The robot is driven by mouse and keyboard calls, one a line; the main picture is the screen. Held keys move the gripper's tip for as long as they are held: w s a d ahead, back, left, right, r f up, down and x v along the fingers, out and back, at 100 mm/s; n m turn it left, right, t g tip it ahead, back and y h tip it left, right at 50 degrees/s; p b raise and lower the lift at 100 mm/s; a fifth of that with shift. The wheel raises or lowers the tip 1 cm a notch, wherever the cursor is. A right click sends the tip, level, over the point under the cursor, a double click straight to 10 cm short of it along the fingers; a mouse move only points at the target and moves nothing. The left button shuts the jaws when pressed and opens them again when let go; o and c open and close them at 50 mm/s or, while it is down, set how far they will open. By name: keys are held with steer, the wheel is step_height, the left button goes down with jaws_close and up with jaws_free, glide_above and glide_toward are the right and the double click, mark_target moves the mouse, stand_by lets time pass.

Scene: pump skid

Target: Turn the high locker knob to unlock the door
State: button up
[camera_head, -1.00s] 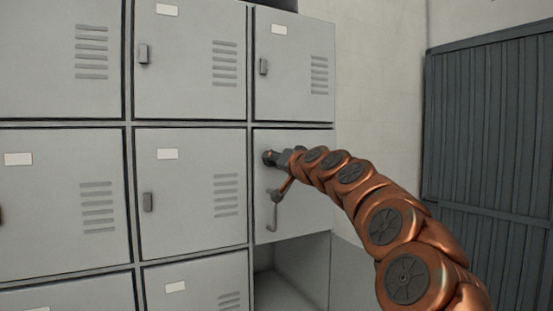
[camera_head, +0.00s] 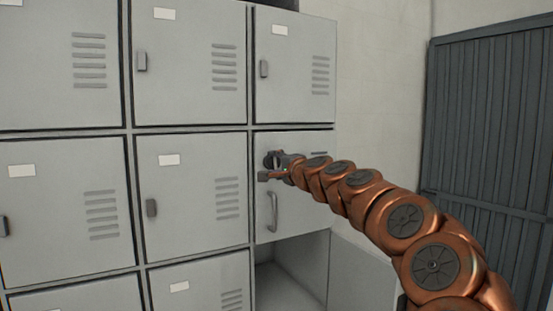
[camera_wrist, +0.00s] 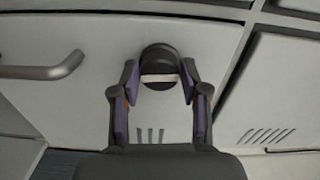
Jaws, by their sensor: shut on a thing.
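The locker door (camera_head: 300,220) with the knob is in the right column, middle row, and looks closed in the head view. The knob is a dark round piece with a pale bar across it in the wrist view (camera_wrist: 158,58). My gripper (camera_wrist: 158,82) has one finger on each side of the knob and is shut on it. In the head view my gripper (camera_head: 272,165) is at the upper left of this door, where it partly hides the knob. A grey bar handle (camera_head: 272,211) is below the gripper; it lies to the left in the wrist view (camera_wrist: 42,70).
Other closed grey lockers (camera_head: 190,65) with small latches and vents surround the door. Below it is an open compartment (camera_head: 285,285) with its door (camera_head: 362,275) swung out to the right. A dark ribbed gate (camera_head: 490,150) stands at the far right.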

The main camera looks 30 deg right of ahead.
steer(key=shift+m+p, duration=0.3)
steer(key=shift+m, duration=0.2)
steer(key=o, duration=1.1)
steer(key=shift+o, duration=0.2)
steer(key=shift+s, duration=0.1)
steer(key=shift+s+r, duration=0.1)
steer(key=shift+s, duration=0.5)
steer(key=s+a, duration=0.1)
steer(key=s, duration=0.9)
steer(key=shift+s, duration=0.3)
